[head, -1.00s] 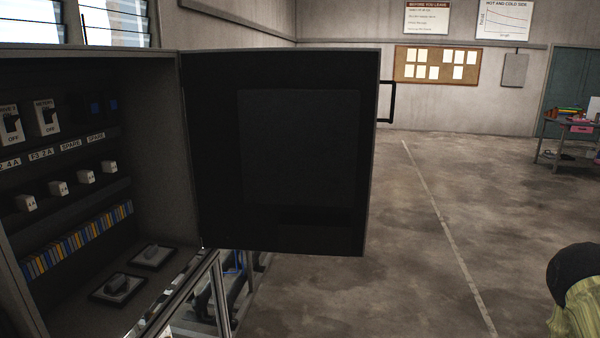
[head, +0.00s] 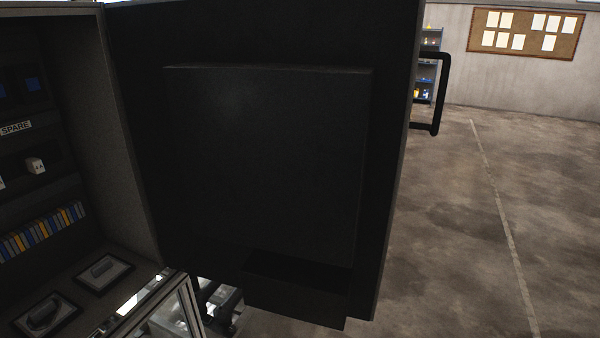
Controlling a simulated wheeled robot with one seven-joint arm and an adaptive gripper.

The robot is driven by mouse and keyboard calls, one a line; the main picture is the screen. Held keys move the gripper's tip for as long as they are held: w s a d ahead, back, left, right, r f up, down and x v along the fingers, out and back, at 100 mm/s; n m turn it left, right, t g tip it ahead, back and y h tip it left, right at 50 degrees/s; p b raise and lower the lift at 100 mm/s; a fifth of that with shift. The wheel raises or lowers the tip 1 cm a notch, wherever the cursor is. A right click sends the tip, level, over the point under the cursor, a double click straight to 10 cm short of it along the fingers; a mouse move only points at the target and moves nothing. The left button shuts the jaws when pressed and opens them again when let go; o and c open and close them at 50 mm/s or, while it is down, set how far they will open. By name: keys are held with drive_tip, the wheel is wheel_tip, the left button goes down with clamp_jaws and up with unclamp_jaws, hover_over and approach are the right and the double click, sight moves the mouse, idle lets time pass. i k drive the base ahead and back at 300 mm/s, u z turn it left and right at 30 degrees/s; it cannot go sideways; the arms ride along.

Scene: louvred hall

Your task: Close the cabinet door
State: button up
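The cabinet door (head: 265,170) stands wide open in the head view, its dark inner face toward me. It hangs from the right side of the cabinet (head: 128,130). A raised panel and a small pocket show on its inner face. The black door handle (head: 442,95) sticks out past the door's right edge. The cabinet's inside shows at the left, with switches, a SPARE label and a row of coloured terminals (head: 40,232).
Open concrete floor (head: 465,230) with a pale line lies right of the door. A shelf (head: 430,65) and a cork board (head: 525,33) are at the back.

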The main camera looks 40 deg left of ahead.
sight(269, 137)
drive_tip(key=i, duration=2.6)
drive_tip(key=u, duration=3.9)
